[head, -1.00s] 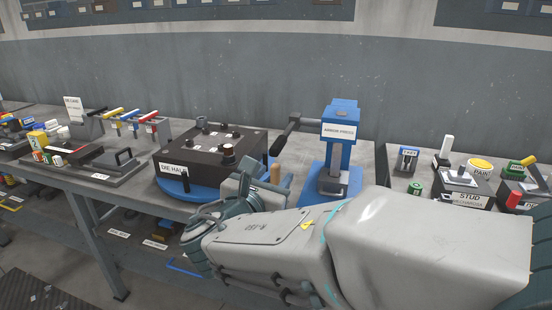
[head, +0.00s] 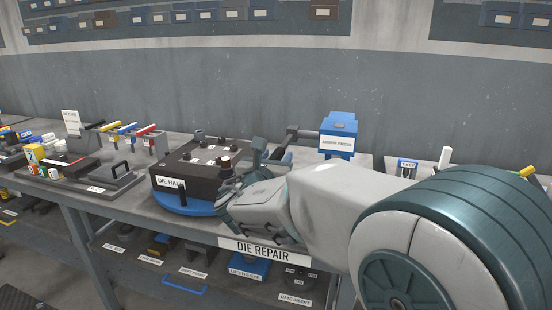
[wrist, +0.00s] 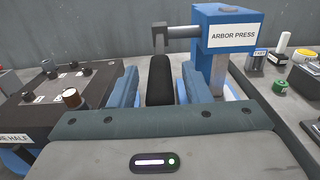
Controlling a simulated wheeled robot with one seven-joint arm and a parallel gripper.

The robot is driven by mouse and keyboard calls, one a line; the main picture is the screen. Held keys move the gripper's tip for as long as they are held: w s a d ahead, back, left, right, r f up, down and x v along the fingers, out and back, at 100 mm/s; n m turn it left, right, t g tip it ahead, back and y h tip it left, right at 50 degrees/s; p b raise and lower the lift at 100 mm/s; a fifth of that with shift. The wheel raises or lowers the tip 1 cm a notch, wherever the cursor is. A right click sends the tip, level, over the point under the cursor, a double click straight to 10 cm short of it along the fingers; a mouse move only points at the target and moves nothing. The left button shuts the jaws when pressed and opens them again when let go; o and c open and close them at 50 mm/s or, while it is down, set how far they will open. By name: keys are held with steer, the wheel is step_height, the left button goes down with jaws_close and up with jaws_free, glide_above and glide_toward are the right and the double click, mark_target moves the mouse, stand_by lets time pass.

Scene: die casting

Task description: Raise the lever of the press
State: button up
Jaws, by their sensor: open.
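The blue arbor press (head: 338,135), with a white label, stands at the back of the bench; it also shows in the wrist view (wrist: 228,30). Its lever (head: 293,133) sticks out to the left and carries a dark grip. In the wrist view the black lever grip (wrist: 160,82) lies between the two blue fingers of my gripper (wrist: 160,90), with a gap on either side. My gripper is open and not clamped on it. In the head view my gripper (head: 268,155) is beside the lever. My arm hides the press's base there.
The dark die half (head: 187,165) on a blue round base stands close to the left of my gripper. Coloured-handled tools (head: 125,130) stand farther left. Small jars and a stud fixture (wrist: 303,72) are on the right bench. The wall is behind.

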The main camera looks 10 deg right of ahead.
steer(key=shift+w+d, duration=0.15)
steer(key=shift+w, duration=0.15)
jaws_close()
steer(key=shift+r+p, duration=0.15)
steer(key=shift+p, duration=0.15)
